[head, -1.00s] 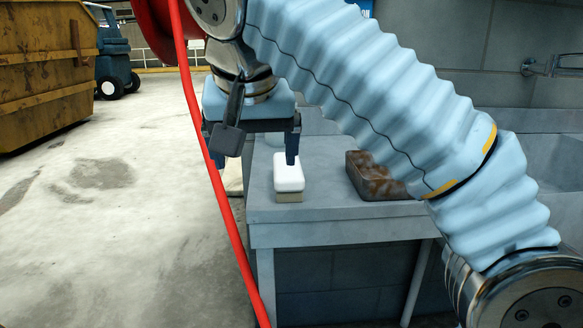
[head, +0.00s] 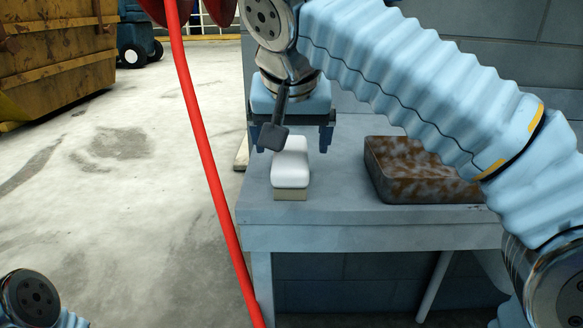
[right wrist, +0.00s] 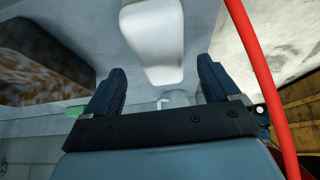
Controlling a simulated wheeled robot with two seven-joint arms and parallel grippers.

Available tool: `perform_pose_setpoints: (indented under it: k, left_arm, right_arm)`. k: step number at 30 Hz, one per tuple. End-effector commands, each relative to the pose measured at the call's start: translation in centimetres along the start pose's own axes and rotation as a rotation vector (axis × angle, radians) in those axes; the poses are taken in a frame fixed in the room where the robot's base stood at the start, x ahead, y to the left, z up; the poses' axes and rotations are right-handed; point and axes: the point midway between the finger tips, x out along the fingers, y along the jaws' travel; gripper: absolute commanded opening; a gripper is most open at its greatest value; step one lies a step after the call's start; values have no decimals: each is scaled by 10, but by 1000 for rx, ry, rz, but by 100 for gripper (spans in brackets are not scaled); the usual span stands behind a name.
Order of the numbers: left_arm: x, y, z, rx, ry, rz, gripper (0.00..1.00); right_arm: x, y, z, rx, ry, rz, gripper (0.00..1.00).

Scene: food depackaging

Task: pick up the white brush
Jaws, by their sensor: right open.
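The white brush (head: 291,163), white on top with a beige lower part, lies near the left end of a grey table (head: 350,222). My right gripper (head: 293,146) is open, its two blue fingers pointing down at the far end of the brush. In the right wrist view the brush (right wrist: 154,38) lies ahead of the gap between the open fingers (right wrist: 160,78), with nothing between them. Contact with the brush cannot be made out. Only a joint of my left arm shows at the bottom left; its gripper is out of view.
A brown-stained, dark tray-like block (head: 425,170) sits on the table right of the brush, with bare surface between them. A red hose (head: 205,150) hangs left of the table. A rusty yellow skip (head: 50,50) stands at the back left on open concrete floor.

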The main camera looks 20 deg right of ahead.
Motion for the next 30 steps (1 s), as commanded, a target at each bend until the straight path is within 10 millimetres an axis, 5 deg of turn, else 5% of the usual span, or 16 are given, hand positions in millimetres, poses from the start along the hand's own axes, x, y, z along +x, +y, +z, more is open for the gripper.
perform_pose_setpoints:
  k: [14,30]
  left_arm:
    - [8,-4,0,-1,1,-1,33]
    - [8,-4,0,-1,2,-1,33]
  right_arm:
    - [57,-2,-1,-1,-1,1,89]
    - [60,-2,-1,-1,1,-1,85]
